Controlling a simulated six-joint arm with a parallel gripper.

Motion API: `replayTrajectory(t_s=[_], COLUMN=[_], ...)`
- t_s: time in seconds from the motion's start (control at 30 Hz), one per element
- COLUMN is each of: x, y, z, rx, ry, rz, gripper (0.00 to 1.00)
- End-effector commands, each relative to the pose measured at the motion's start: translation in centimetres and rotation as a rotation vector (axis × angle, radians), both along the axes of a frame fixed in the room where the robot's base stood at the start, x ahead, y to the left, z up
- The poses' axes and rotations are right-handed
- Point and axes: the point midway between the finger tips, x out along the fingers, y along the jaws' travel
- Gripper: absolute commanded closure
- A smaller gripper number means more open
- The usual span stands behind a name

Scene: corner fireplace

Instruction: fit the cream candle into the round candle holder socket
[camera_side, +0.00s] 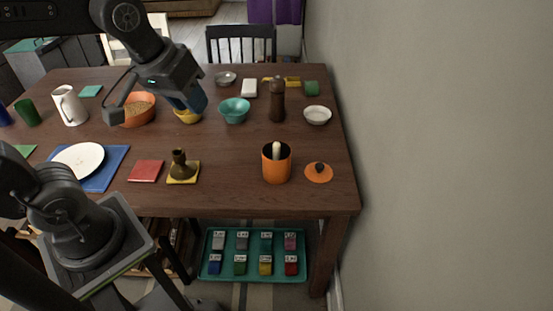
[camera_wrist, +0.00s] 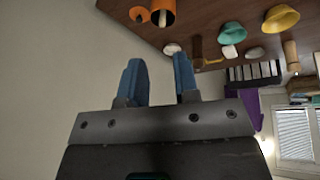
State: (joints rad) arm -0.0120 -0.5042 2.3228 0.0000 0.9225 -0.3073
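The cream candle (camera_side: 276,149) stands upright inside an orange canister (camera_side: 276,169) on the right front of the table, its upper end showing above the rim. Its lower part is hidden. In the wrist view the candle (camera_wrist: 162,18) shows in the orange canister (camera_wrist: 161,6) at the top edge. The dark brass candle holder (camera_side: 180,168) stands on a small yellow mat (camera_side: 191,179) at the front middle; I cannot see into its socket. My gripper (camera_side: 193,107) is above the table, well behind the holder and apart from the candle. In the wrist view its blue fingers (camera_wrist: 159,72) are apart and empty.
An orange lid (camera_side: 319,173) lies right of the canister. A teal bowl (camera_side: 234,111), a brown pepper mill (camera_side: 277,100) and an orange bowl (camera_side: 139,110) stand farther back. A white plate (camera_side: 78,159) lies left. The table is clear between holder and canister.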

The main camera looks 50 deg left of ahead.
Motion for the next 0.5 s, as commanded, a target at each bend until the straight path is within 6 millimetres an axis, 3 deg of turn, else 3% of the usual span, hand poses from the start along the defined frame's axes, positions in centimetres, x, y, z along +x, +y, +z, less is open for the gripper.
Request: replayTrajectory(t_s=[0.03,0.27,0.5], x=[1.9,9.8,17.6], y=[0.1,0.8,1.8], z=[-0.1,-1.9,-7.3], rx=[-0.032,-0.163,-0.249], ry=[0.034,0.152,0.259], rz=[0.082,0.5,0.951], gripper=[0.71,0.71,0.71])
